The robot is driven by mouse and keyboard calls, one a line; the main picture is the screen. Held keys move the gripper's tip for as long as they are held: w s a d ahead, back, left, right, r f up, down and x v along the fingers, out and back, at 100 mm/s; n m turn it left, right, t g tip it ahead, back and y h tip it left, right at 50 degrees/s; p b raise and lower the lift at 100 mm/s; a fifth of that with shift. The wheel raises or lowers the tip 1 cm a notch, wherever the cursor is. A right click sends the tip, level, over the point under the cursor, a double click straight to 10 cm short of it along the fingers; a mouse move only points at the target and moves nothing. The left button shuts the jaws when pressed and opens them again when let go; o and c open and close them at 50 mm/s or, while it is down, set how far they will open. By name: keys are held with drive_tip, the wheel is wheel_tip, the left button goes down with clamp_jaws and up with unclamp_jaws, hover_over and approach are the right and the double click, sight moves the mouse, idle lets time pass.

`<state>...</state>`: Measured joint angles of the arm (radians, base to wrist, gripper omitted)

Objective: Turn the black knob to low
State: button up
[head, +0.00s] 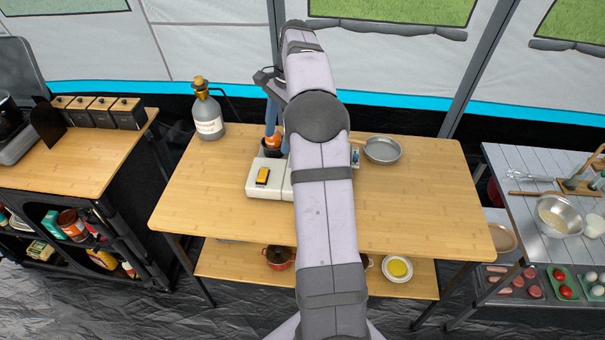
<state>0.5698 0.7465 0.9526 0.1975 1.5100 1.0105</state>
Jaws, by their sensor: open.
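A white appliance (284,187) with a yellow switch on its front left sits on the wooden table, partly covered by my arm. A dark round part (270,152), which looks like the black knob, shows on its back left. My gripper (277,143) points down at this part, with blue fingers and orange ends. The fingers are open and close to the dark part; I cannot tell whether they touch it. The knob's setting and any marks are too small to read. My arm hides the appliance's middle.
A grey gas bottle (207,115) stands at the table's back left. A metal pan (383,150) lies right of my arm. The table's (430,205) right side is clear. A shelf below holds a red pot (279,257) and a plate (398,268).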

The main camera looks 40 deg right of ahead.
drive_tip(key=s+d+f+n+h, duration=0.1)
drive_tip(key=s+f+n+h, duration=0.2)
drive_tip(key=f, duration=0.4)
drive_tip(key=s+d+f+n+h, duration=0.1)
drive_tip(key=s+d+f+n, duration=0.1)
drive_tip(key=s+f+n, duration=0.45)
drive_tip(key=w+d+n+t+h, duration=0.1)
drive_tip(key=w+d+n+t, duration=0.1)
drive_tip(key=w, duration=0.5)
drive_tip(key=shift+w+d+f+t+h, duration=0.15)
drive_tip(key=shift+w+d+t+h, duration=0.2)
drive_tip(key=shift+d, duration=0.2)
drive_tip(key=shift+f, duration=0.1)
drive_tip(key=shift+p+x, duration=1.3)
drive_tip(key=shift+x, duration=2.3)
drive_tip(key=shift+c, duration=0.6)
drive_tip(key=c, duration=0.9)
